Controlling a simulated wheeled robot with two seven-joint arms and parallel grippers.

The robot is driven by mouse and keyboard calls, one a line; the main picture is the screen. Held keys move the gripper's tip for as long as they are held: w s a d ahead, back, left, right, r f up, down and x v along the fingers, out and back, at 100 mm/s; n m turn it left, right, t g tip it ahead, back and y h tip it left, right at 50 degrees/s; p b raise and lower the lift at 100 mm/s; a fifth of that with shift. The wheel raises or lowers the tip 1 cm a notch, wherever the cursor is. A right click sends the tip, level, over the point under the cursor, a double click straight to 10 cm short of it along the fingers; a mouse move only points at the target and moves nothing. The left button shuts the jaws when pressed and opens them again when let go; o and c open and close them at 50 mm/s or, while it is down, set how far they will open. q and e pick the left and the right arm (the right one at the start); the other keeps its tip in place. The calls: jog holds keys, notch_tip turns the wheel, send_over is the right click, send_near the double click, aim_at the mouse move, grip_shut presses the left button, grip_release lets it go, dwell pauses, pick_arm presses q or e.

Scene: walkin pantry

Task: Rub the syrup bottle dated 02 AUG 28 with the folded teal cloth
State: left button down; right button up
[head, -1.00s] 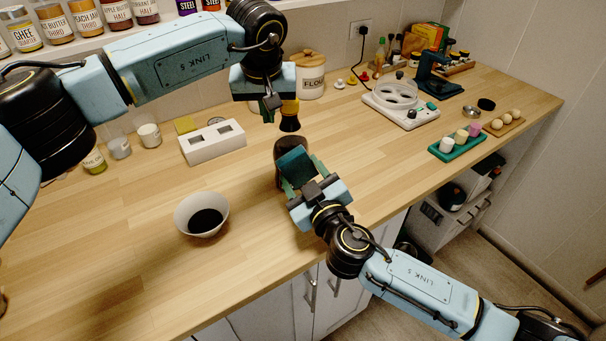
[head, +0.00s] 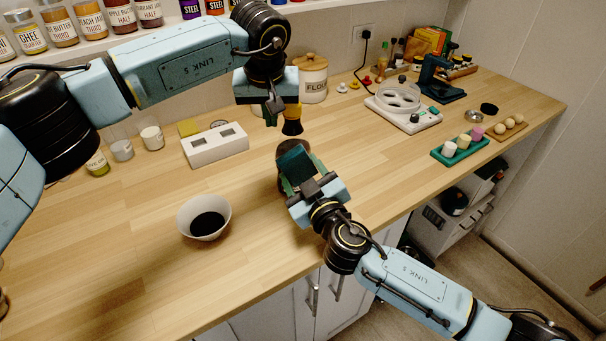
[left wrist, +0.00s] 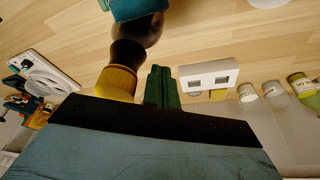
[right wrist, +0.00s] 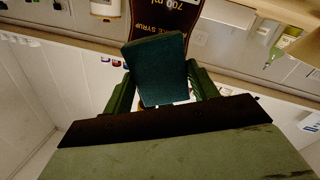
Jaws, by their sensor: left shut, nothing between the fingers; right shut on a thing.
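My right gripper (head: 306,179) is shut on the folded teal cloth (head: 295,163). The cloth also shows in the right wrist view (right wrist: 158,68). It overlaps the brown syrup bottle (head: 283,148); I cannot tell whether they touch. In the right wrist view the bottle's dark label (right wrist: 180,22) shows "SYRUP" and "700 ml"; no date is readable. My left gripper (head: 272,110) is shut and empty above the counter, close to the yellow part.
A white bowl of dark liquid (head: 208,221) stands front left. A white block with two openings (head: 216,145) and small jars (head: 152,136) stand behind it. A flour jar (head: 313,82), a white appliance (head: 402,107) and a green tray (head: 459,151) are right.

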jog(key=shift+w, duration=0.1)
jog(key=d, duration=0.1)
jog(key=w+d, duration=0.1)
jog(key=d, duration=0.1)
jog(key=shift+w+d, duration=0.1)
jog(key=shift+w, duration=0.05)
dwell(0.4)
jog(key=shift+s+a, duration=0.3)
jog(key=shift+a, duration=0.55)
jog(key=shift+s+a, duration=0.3)
jog(key=shift+a, duration=0.55)
jog(key=v, duration=0.6)
